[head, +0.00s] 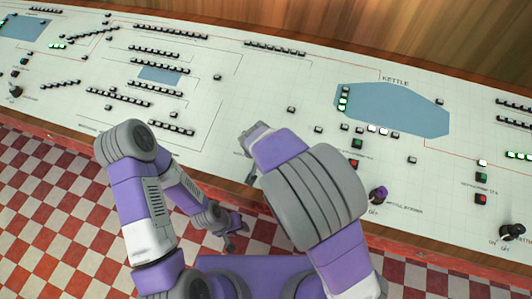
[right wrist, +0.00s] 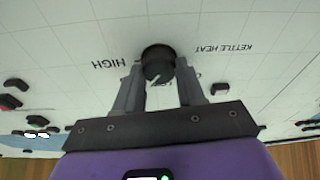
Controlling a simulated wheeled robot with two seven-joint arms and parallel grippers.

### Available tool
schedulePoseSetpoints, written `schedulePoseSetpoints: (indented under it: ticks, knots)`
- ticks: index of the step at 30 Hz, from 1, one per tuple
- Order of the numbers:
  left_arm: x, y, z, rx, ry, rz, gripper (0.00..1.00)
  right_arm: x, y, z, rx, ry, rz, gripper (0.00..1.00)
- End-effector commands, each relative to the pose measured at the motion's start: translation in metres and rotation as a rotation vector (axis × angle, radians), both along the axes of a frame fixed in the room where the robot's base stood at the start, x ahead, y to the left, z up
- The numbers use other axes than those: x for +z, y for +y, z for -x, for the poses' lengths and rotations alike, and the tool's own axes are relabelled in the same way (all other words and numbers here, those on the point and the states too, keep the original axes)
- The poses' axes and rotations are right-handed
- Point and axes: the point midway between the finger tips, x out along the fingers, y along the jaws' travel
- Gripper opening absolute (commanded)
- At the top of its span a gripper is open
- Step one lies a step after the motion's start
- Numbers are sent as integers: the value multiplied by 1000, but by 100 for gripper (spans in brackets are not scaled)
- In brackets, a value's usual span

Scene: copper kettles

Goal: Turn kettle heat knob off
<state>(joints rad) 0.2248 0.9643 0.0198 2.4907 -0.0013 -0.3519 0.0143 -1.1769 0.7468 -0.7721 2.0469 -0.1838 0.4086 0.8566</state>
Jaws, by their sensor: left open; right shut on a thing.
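The kettle heat knob (right wrist: 158,63) is a round black dial with a pale pointer line, shown in the right wrist view between the printed words HIGH and KETTLE HEAT. The line points down and slightly left in that view. My right gripper (right wrist: 161,78) is shut on the knob, one finger on each side. In the head view the knob and the right fingertips are hidden by my right arm and hand. My left gripper (head: 236,237) is open and empty, low in front of the panel's front edge and apart from the knob.
The white control panel (head: 225,110) carries rows of small buttons. A blue kettle diagram (head: 400,112) lies to the right. The red-and-white checked floor (head: 60,220) is clear at left.

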Motion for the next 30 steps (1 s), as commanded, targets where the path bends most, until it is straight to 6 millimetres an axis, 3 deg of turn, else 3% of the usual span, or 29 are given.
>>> schedulePoseSetpoints:
  ticks: [30]
  knots:
    - [20, 0, 0, 0, 0, 0, 43, 1, -2, -1, 906, 57, 173, 8]
